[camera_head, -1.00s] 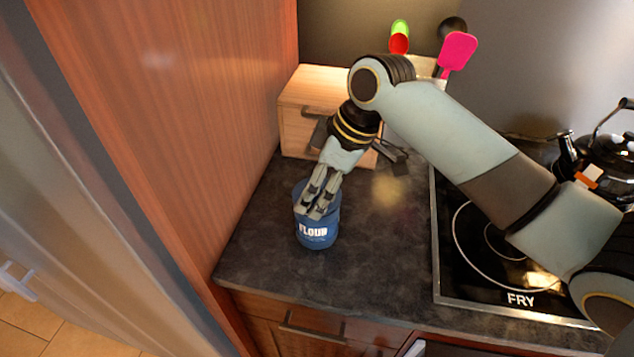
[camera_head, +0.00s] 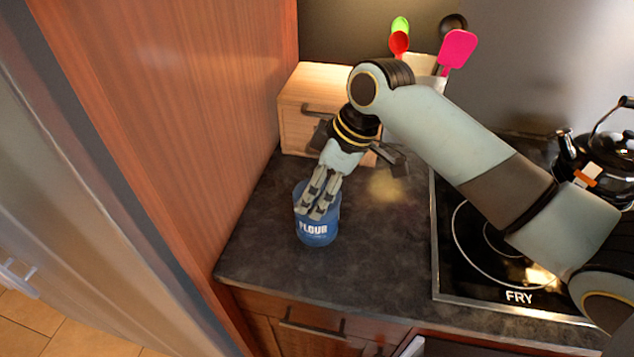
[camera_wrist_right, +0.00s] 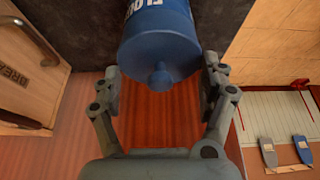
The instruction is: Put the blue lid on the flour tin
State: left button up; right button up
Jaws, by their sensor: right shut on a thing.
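The blue flour tin (camera_head: 317,235) stands upright on the dark counter, its white FLOUR label facing front. It also shows in the right wrist view (camera_wrist_right: 158,14). The blue lid (camera_wrist_right: 160,74), with a round knob, is at the tin's top end in the wrist view, lined up with it. I cannot tell whether it is fully seated. My right gripper (camera_head: 315,211) is shut on the lid, reaching down over the tin, one finger at each side. In the head view the fingers hide most of the lid. My left gripper is not in view.
A wooden bread box (camera_head: 300,112) stands behind the tin. A tall wooden panel (camera_head: 190,110) rises at the left. The hob (camera_head: 465,270) and a black kettle (camera_head: 610,155) are at the right. Counter front of and right of the tin is clear.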

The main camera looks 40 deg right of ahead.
dwell(0.3)
jog(key=o, duration=1.1)
jog(key=shift+o, duration=0.2)
jog(key=shift+r, duration=3.5)
